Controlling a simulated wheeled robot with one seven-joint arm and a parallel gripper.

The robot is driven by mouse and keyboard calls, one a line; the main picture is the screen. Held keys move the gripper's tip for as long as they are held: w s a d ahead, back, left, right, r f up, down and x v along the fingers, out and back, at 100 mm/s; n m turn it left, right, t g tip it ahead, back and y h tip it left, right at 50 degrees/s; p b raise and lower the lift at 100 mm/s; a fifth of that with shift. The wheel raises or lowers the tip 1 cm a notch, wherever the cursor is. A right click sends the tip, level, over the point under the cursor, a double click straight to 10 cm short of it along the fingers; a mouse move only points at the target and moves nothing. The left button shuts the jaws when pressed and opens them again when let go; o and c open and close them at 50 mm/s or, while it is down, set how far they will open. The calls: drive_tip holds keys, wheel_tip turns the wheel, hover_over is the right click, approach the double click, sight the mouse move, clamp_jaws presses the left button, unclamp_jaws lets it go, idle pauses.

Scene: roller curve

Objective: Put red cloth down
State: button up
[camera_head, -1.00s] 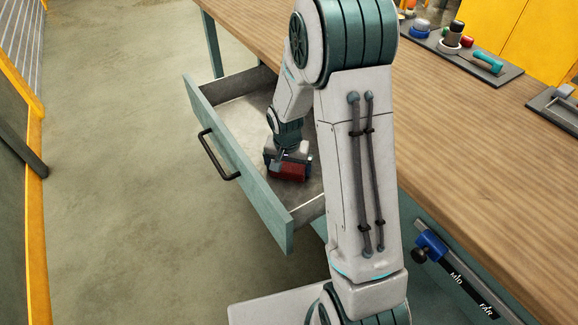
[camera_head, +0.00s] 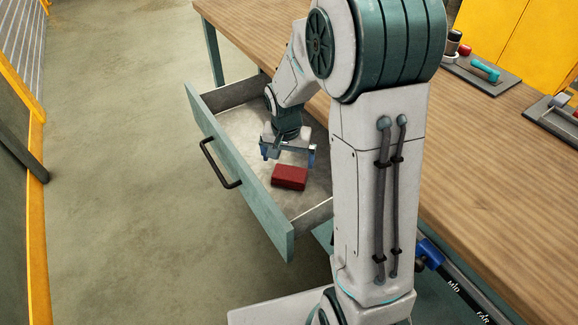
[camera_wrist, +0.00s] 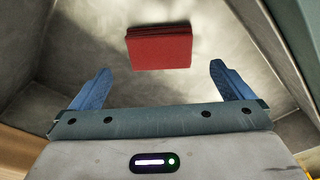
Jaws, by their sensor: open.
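The red cloth (camera_head: 289,177) is a folded dark red block lying flat on the floor of the open drawer (camera_head: 240,170). It also shows in the wrist view (camera_wrist: 160,48), beyond my fingertips and roughly centred between them. My gripper (camera_head: 288,155) is open and empty, above and slightly behind the cloth in the head view. In the wrist view the two blue fingers of my gripper (camera_wrist: 160,82) are spread wide, with nothing between them. The cloth is apart from both fingers.
The drawer's walls stand close around my gripper, with its front and black handle (camera_head: 220,165) at the left. The wooden worktop (camera_head: 480,190) is at the right, holding a dark tool tray (camera_head: 482,75). The floor left of the drawer is clear.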

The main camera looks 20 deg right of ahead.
drive_tip(key=s+r+n, duration=0.2)
drive_tip(key=s+r, duration=0.4)
drive_tip(key=s, duration=0.3)
drive_tip(key=s+r+n, duration=0.3)
drive_tip(key=s+r, duration=0.3)
drive_tip(key=s, duration=0.4)
drive_tip(key=shift+s+d+r+t+y, duration=0.2)
drive_tip(key=shift+r+t+y, duration=0.1)
drive_tip(key=shift+t+y, duration=0.1)
